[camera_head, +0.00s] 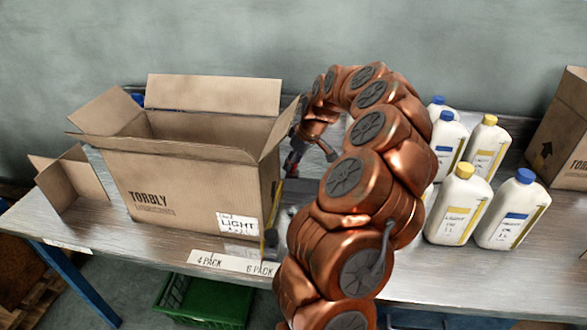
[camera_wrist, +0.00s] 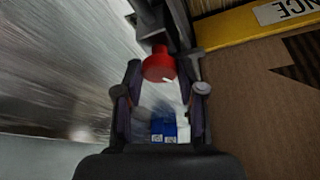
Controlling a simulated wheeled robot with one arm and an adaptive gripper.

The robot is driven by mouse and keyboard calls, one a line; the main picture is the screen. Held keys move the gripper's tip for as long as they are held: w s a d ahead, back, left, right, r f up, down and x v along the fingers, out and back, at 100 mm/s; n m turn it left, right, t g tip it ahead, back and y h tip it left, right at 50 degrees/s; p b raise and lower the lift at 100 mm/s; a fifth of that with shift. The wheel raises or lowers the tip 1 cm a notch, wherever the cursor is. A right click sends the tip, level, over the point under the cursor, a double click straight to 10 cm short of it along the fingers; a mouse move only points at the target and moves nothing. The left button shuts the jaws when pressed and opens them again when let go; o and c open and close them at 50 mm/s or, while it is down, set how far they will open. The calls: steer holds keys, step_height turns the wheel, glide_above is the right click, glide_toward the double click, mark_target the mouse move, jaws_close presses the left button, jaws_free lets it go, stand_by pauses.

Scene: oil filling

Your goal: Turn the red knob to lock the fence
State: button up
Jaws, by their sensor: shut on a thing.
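The red knob (camera_wrist: 158,67) is in the upper middle of the wrist view, on a dark metal fixture. The yellow fence (camera_wrist: 230,27) runs along the top right there, with a pale label ending in "NCE". My gripper (camera_wrist: 163,78) has a finger on each side of the knob and is shut on it. The exact contact is hard to make out in the dim picture. In the head view my gripper (camera_head: 295,148) is low behind the right side of the open cardboard box (camera_head: 190,185), partly hidden by its flap. I cannot make out the knob in that view.
The metal table (camera_head: 455,275) holds a smaller carton (camera_head: 70,182) at left, several white bottles (camera_head: 460,205) right of my arm, and another box (camera_head: 568,135) at far right. A green crate (camera_head: 205,300) is below. The box wall (camera_wrist: 265,105) lies close right of my gripper.

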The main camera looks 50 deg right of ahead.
steer(key=shift+a+m+b, duration=0.1)
steer(key=shift+m+b, duration=0.45)
steer(key=shift+m, duration=0.15)
steer(key=o, duration=1.1)
steer(key=v, duration=1.2)
steer(key=shift+a, duration=0.2)
